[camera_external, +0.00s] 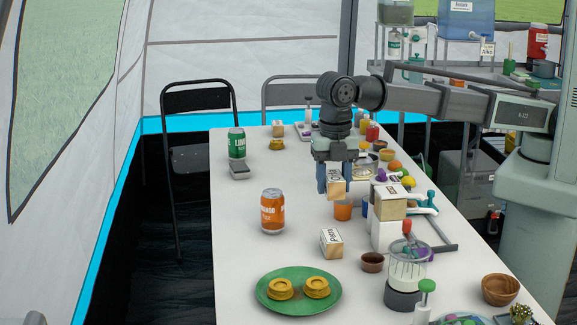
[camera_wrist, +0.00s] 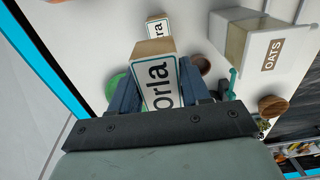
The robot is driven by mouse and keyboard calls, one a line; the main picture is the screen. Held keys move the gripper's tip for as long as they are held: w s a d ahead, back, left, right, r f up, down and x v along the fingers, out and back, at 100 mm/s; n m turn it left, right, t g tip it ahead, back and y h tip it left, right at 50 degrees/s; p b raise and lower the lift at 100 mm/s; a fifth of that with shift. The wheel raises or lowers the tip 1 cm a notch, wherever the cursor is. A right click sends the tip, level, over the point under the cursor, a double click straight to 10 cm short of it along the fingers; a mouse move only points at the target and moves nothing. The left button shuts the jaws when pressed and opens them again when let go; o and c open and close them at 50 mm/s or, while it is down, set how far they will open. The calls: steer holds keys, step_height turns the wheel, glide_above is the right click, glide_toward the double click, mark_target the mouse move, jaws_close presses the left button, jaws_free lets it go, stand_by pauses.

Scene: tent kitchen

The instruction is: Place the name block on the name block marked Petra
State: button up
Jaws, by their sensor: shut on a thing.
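My gripper (camera_external: 335,182) is shut on a wooden name block (camera_external: 337,189) with a white label. In the wrist view the held block (camera_wrist: 160,80) sits between the blue fingers, and its label reads "orla", with any first letter hidden. The block is held up above the white table. The name block marked Petra (camera_external: 331,242) lies on the table, lower and nearer the external camera, apart from the held block. In the wrist view the Petra block (camera_wrist: 158,27) shows beyond the held one, with only "ra" readable.
An orange can (camera_external: 272,211) stands left of the Petra block. A green plate (camera_external: 264,291) with yellow rings lies nearer the camera. A small brown bowl (camera_external: 372,262), a blender (camera_external: 406,272) and an OATS box (camera_wrist: 248,45) stand right. The table between can and plate is clear.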

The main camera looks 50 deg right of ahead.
mark_target(332, 235)
steer(key=shift+f, duration=4.95)
steer(key=shift+f, duration=0.1)
steer(key=o, duration=1.1)
steer(key=shift+c, duration=0.2)
step_height(332, 235, up, 12)
steer(key=shift+r, duration=0.15)
